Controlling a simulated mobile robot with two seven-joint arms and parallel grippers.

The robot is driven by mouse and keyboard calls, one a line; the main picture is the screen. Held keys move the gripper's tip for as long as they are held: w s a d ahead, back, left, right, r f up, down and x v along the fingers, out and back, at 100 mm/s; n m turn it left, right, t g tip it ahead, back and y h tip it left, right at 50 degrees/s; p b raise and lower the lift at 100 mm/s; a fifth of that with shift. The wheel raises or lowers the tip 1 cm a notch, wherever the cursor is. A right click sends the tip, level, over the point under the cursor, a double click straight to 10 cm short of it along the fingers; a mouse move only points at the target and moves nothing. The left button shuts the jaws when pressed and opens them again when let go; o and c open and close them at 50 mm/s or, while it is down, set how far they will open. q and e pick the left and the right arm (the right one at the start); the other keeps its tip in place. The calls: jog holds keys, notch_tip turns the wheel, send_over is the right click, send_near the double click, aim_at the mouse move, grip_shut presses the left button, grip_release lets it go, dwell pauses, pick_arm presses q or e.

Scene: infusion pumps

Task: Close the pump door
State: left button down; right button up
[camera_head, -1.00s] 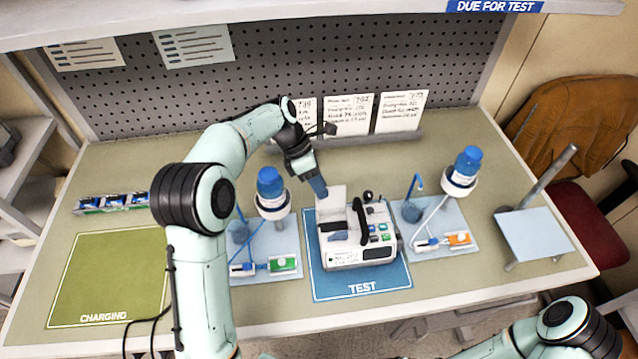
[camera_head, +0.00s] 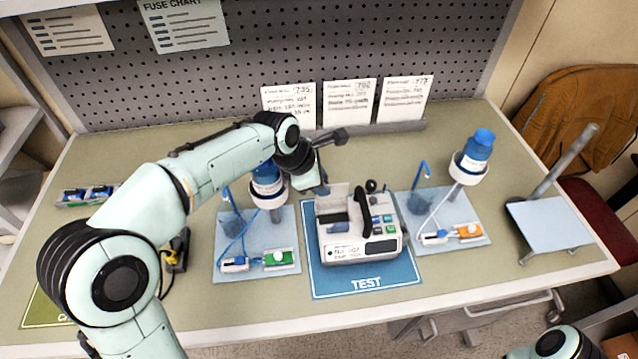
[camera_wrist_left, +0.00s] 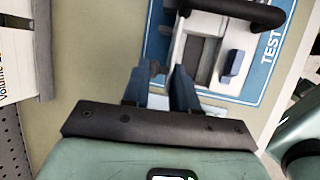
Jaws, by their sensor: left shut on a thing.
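The pump (camera_head: 362,246) stands upright on the blue TEST mat (camera_head: 345,284), with a black handle and coloured buttons on its right half. Its door (camera_head: 334,198) is a pale panel standing up at the back left of the pump, open, with the bay below it exposed. My left gripper (camera_head: 323,189) is at the door's upper left edge, shut on it. The left wrist view shows both fingers (camera_wrist_left: 161,80) close beside the pump (camera_wrist_left: 205,40); the exact contact is hard to see. My right gripper is out of view.
A blue-capped bottle on a stand (camera_head: 267,178) is close by my left forearm, above a tray with a green-ended unit (camera_head: 278,258). Another bottle (camera_head: 477,150) and tray (camera_head: 445,212) are on the right. Cards (camera_head: 349,103) stand behind the pump.

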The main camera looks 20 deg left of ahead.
pick_arm(q)
jog(key=shift+s+d+b, duration=0.2)
jog(key=shift+b, duration=0.1)
dwell(0.4)
jog(key=c, duration=1)
grip_release()
jog(key=shift+r, duration=0.1)
jog(key=v, duration=0.4)
jog(key=p+v, duration=0.1)
jog(key=v, duration=0.8)
jog(key=shift+s+d, duration=0.15)
jog(key=shift+s, duration=0.25)
